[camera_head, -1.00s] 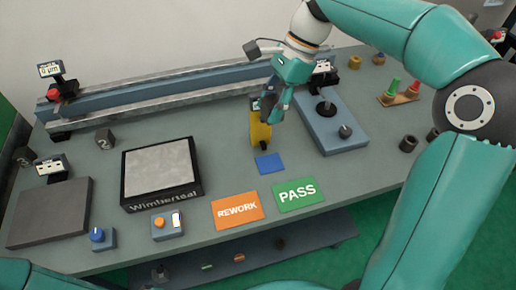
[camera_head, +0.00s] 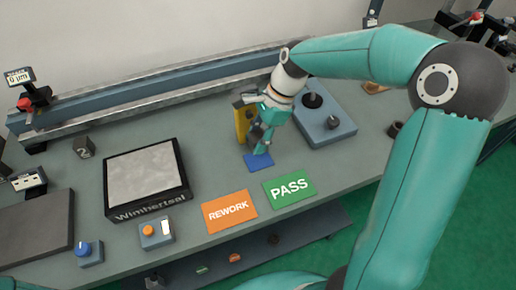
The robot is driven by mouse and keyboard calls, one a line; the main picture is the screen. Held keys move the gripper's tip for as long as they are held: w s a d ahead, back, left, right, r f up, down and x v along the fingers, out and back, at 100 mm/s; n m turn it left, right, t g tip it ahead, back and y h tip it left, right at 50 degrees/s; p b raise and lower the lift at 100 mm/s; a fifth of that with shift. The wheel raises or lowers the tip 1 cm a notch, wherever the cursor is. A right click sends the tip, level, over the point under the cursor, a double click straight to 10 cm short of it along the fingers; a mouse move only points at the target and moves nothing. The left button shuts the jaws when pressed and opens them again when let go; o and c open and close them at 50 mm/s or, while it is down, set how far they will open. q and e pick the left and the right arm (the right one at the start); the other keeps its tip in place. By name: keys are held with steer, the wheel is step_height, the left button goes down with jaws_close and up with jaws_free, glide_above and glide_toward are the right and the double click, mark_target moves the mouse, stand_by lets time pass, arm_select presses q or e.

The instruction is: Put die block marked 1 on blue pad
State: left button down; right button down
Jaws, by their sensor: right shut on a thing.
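The blue pad (camera_head: 259,162) lies flat on the bench, behind the PASS and REWORK plates. My right gripper (camera_head: 257,142) points down at the pad's back edge, beside a yellow upright part (camera_head: 241,122). It is shut on a small dark thing, likely the die block, which the fingers mostly hide. No mark on it can be read, and I cannot tell whether it touches the pad. A dark die block with a pale mark (camera_head: 84,147) stands far left near the rail. My left gripper is out of view.
A green PASS plate (camera_head: 289,187) and an orange REWORK plate (camera_head: 229,210) lie in front of the pad. A black-framed granite plate (camera_head: 145,176) stands left. A blue-grey fixture with black knobs (camera_head: 325,118) stands right. A long rail (camera_head: 140,105) runs behind.

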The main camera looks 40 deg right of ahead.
steer(key=shift+f, duration=2.3)
steer(key=shift+f, duration=0.1)
steer(key=c, duration=0.9)
jaws_free()
steer(key=v, duration=1.2)
steer(key=shift+s, duration=0.1)
